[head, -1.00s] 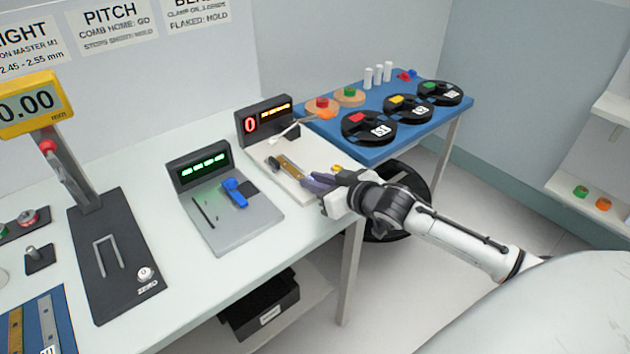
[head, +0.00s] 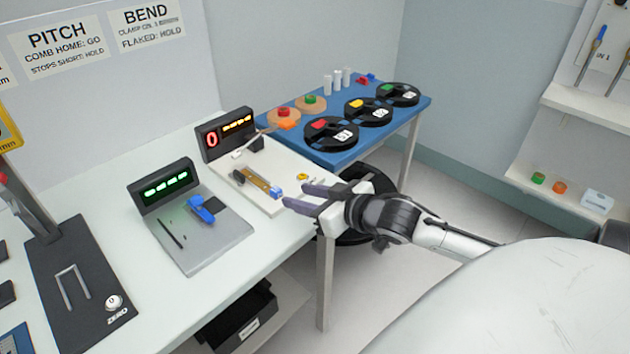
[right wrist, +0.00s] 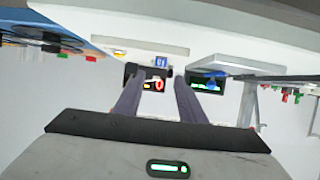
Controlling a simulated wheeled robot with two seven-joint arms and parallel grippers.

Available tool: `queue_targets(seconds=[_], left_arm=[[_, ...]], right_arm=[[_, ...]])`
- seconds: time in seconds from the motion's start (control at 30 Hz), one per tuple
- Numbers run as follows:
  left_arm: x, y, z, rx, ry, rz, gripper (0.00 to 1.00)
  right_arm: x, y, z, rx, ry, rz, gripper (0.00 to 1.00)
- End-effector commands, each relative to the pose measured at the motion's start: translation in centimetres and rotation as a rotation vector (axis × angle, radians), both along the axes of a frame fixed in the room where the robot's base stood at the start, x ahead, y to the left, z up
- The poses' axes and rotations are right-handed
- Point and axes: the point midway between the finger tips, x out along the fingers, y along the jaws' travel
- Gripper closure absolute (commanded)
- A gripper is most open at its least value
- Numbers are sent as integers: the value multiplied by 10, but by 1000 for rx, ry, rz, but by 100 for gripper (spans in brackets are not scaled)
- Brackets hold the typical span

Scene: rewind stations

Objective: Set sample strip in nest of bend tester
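The bend tester, with a pale base (head: 285,165) and a dark display box (head: 228,135) reading a red 0, stands at the right end of the white bench. The brass-coloured sample strip (head: 259,183) lies on its base, with its far end at a dark fixture (head: 238,177) and a blue near end (head: 276,192). I cannot tell how fully it is seated. My right gripper (head: 294,196) is open, its purple fingers apart and clear of the strip by a small gap. In the right wrist view the tester's display (right wrist: 155,84) shows between the fingers. My left gripper is not in view.
A grey device with a blue lever (head: 202,209) and green display stands left of the tester. A blue table (head: 350,150) with several black reels is behind right. A small yellow piece (head: 303,177) lies on the tester base. A black bin (head: 240,318) sits below the bench.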

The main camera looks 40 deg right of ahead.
Motion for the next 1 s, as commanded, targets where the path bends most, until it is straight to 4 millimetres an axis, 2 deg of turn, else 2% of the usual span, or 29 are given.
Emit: queue_targets(seconds=[0.1,0.33,0.43,0.47,0.57,0.6,0.67,0.7,0.8,0.9,1.0], left_arm=[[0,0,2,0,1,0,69],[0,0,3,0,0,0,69],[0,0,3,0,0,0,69],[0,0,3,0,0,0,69],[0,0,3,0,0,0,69],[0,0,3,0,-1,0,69],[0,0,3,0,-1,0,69],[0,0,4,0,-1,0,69],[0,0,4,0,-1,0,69],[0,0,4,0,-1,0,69],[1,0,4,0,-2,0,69]], right_arm=[[-18,-1,7,-1,2,1,63],[-35,-3,15,0,0,0,63],[-44,-1,1,2,21,-5,63],[-48,1,-10,3,36,-8,63],[-74,17,-63,7,114,-14,63],[-88,28,-88,6,152,-11,63],[-112,51,-126,8,212,1,63],[-128,69,-149,9,251,13,63],[-166,118,-193,13,331,54,63],[-192,160,-217,17,382,95,63],[-206,185,-228,18,406,123,63]])
